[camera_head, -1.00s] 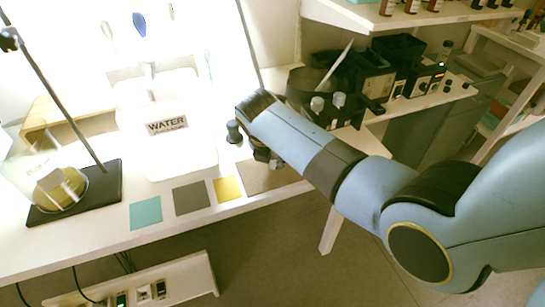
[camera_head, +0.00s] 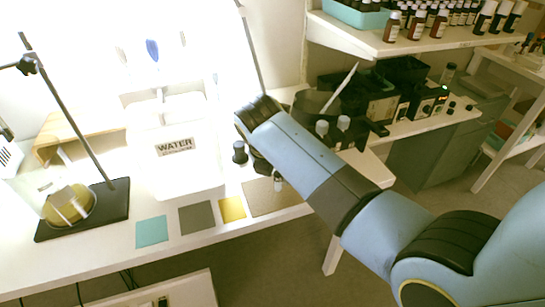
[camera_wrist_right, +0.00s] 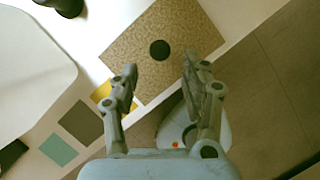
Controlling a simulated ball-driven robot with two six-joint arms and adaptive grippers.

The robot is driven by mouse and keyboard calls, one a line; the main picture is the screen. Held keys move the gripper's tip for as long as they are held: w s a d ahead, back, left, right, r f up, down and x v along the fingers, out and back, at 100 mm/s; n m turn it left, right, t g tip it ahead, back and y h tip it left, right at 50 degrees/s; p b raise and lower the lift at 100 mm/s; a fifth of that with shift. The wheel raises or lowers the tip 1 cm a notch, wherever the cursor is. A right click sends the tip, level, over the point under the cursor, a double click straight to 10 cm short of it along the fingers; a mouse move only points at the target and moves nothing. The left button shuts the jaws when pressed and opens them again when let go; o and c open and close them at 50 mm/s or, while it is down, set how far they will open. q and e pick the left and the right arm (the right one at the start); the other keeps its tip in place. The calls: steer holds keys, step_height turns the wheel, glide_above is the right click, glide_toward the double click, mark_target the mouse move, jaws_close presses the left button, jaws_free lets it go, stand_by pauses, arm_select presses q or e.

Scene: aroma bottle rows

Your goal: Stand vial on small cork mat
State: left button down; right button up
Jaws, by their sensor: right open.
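The small cork mat (camera_head: 262,203) is a tan speckled square near the front edge of the white table; it fills the upper middle of the right wrist view (camera_wrist_right: 130,52). A vial (camera_head: 278,184) stands on it, partly hidden by my arm in the head view. From above it shows as a round black cap (camera_wrist_right: 160,50) over the mat. My right gripper (camera_wrist_right: 160,72) is open, its fingertips apart on either side just short of the cap, with nothing held. In the head view my wrist mostly hides the right gripper (camera_head: 262,166). My left gripper is out of view.
Yellow (camera_head: 232,208), grey (camera_head: 197,218) and teal (camera_head: 152,231) mats lie left of the cork mat. A black-capped bottle (camera_head: 239,152) stands behind, near the white WATER container (camera_head: 180,168). Black equipment (camera_head: 385,95) stands at the right; bottles line the shelf above.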

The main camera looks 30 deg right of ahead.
steer(key=v, duration=0.6)
steer(key=shift+p, duration=0.4)
steer(key=shift+r, duration=0.1)
steer(key=s+d+f+m+g+b, duration=0.2)
steer(key=s+f+b, duration=0.1)
steer(key=s+f, duration=0.95)
steer(key=s+d+f+m+g+b, duration=0.15)
steer(key=s+f+b, duration=0.25)
steer(key=s+f, duration=0.9)
steer(key=s+d+f+m+t+y+b, duration=0.1)
steer(key=s+f+m+y+b, duration=0.1)
steer(key=s+f+m, duration=1.6)
steer(key=shift+s+f+m+y+b, duration=0.35)
steer(key=shift+f+m, duration=0.25)
steer(key=shift+m, duration=1.25)
